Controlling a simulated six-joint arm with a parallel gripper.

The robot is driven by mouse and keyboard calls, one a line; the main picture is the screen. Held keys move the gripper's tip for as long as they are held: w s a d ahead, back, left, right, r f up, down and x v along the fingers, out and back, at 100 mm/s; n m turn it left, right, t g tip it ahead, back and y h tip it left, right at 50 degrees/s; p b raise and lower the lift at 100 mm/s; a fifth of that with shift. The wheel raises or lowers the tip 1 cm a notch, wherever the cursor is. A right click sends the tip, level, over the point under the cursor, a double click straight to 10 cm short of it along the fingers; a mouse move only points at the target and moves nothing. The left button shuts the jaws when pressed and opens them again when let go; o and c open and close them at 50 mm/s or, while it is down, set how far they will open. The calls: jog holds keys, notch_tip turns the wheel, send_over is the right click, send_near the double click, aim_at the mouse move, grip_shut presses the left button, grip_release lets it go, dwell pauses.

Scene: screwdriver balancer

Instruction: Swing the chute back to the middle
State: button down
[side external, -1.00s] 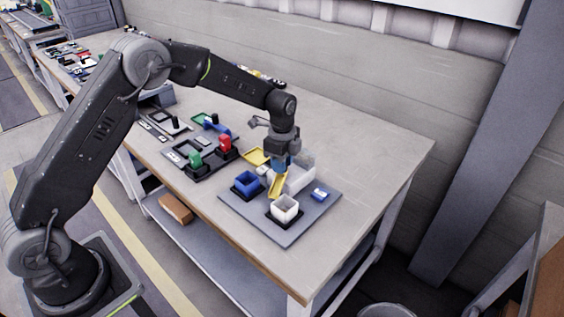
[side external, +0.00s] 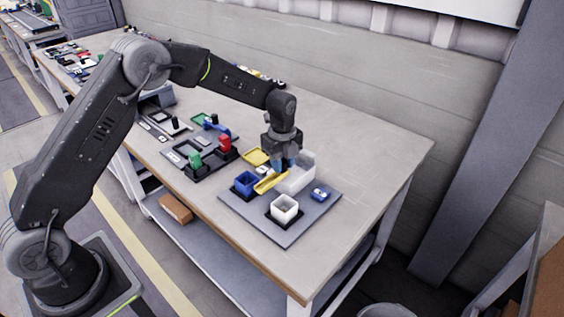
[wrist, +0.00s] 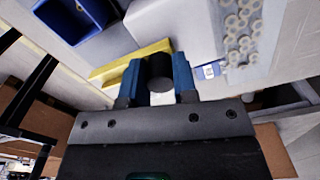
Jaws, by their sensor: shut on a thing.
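The yellow chute (side external: 268,183) is on the grey board (side external: 245,222), its low end in the gap between the blue bin (side external: 245,182) and the white bin (side external: 284,208). My gripper (side external: 284,163) is at the chute's upper end. In the wrist view my gripper's blue fingers (wrist: 158,80) are shut on a dark round knob (wrist: 160,70) by the chute (wrist: 120,66). The blue bin (wrist: 75,18) shows at the upper left there. The fingers hide part of the chute's upper end.
A pale container (side external: 301,172) stands right behind the chute, close to my gripper. A small blue item (side external: 319,195) lies at the board's right. A yellow tray (side external: 256,156) is behind the blue bin. Red (side external: 224,146) and green (side external: 194,158) pieces stand farther left. The table's right end is clear.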

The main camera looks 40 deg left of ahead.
jog(key=c, duration=0.9)
grip_release()
jog(key=shift+r, duration=0.1)
notch_tip(320, 180, up, 14)
